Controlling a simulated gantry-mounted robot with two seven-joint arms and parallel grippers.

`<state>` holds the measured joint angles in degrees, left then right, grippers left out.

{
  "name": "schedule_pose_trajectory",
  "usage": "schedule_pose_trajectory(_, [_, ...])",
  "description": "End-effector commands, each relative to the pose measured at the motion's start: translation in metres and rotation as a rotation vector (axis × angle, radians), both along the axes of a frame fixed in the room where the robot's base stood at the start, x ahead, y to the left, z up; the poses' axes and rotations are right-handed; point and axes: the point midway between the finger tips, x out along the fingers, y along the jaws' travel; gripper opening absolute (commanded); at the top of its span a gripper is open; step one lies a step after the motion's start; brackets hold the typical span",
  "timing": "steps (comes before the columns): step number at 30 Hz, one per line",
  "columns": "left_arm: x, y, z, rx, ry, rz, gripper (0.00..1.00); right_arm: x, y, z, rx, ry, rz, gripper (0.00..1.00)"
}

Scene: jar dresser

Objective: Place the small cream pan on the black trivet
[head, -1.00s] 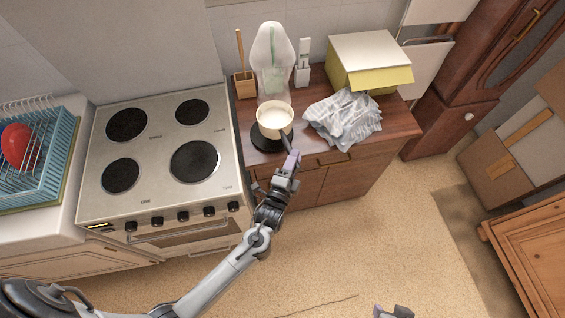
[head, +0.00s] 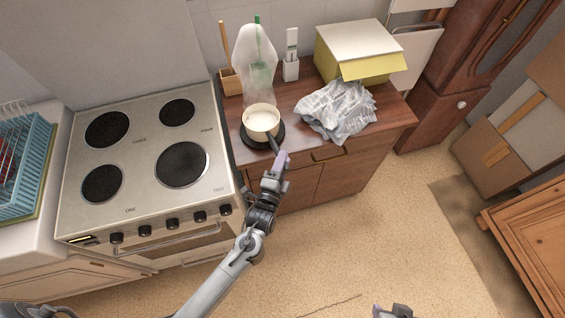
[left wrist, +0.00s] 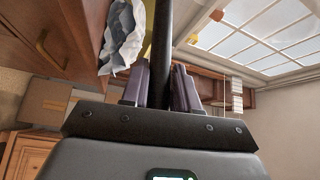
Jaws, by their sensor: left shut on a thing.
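The small cream pan (head: 261,118) is over the black trivet (head: 249,140) on the wooden dresser, with the trivet's dark rim showing around and below it. I cannot tell for sure whether the pan's base touches the trivet. My left gripper (head: 281,158) is shut on the pan's dark handle (head: 273,143), just in front of the dresser edge. In the left wrist view the black handle (left wrist: 162,45) runs up between the two purple finger pads (left wrist: 160,88). At the bottom edge of the head view, part of my right gripper (head: 392,311) shows; its fingers are not clear.
Behind the pan stands a clear plastic-wrapped bottle (head: 255,65). A wooden utensil holder (head: 231,82), a white holder (head: 291,68), crumpled newspaper (head: 338,110) and a yellow-white box (head: 358,50) share the dresser top (head: 391,117). The stove (head: 145,160) adjoins on the left.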

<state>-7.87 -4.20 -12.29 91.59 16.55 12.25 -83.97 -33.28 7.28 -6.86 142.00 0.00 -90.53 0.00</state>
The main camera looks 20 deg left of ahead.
Motion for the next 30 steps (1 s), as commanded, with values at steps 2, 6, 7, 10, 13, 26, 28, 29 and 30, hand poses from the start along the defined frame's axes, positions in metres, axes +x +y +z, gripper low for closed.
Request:
schedule_pose_trajectory(2, [0.001, 0.000, 0.003, 0.001, -0.005, 0.000, 0.00, 0.000, 0.000, 0.001, 0.002, -0.001, -0.002, 0.43])
schedule_pose_trajectory(6, [0.001, 0.000, 0.001, 0.001, -0.005, 0.000, 0.00, 0.000, 0.001, 0.001, 0.006, -0.002, -0.003, 0.43])
schedule_pose_trajectory(7, [0.001, 0.000, 0.000, 0.002, -0.005, 0.001, 0.00, 0.000, 0.001, 0.000, 0.007, -0.002, -0.004, 0.43])
schedule_pose_trajectory(10, [0.000, 0.000, -0.001, 0.001, 0.000, 0.000, 0.43, 0.000, 0.002, 0.001, 0.009, -0.002, -0.006, 0.43])
schedule_pose_trajectory(13, [0.000, 0.000, -0.001, 0.001, 0.000, 0.000, 0.55, 0.000, 0.002, 0.001, 0.011, -0.001, -0.007, 0.43])
schedule_pose_trajectory(26, [-0.007, 0.000, -0.001, 0.001, 0.002, 0.000, 0.55, 0.000, 0.002, 0.002, 0.010, -0.003, -0.006, 0.43])
schedule_pose_trajectory(28, [-0.016, -0.001, -0.002, 0.002, 0.002, 0.001, 0.55, 0.001, 0.002, 0.003, 0.008, -0.003, -0.005, 0.43])
schedule_pose_trajectory(29, [-0.020, -0.001, -0.002, 0.002, 0.002, 0.000, 0.55, 0.001, 0.002, 0.003, 0.008, -0.003, -0.005, 0.43])
schedule_pose_trajectory(30, [-0.027, -0.002, -0.003, 0.002, 0.003, 0.000, 0.55, 0.001, 0.002, 0.003, 0.007, -0.002, -0.003, 0.43])
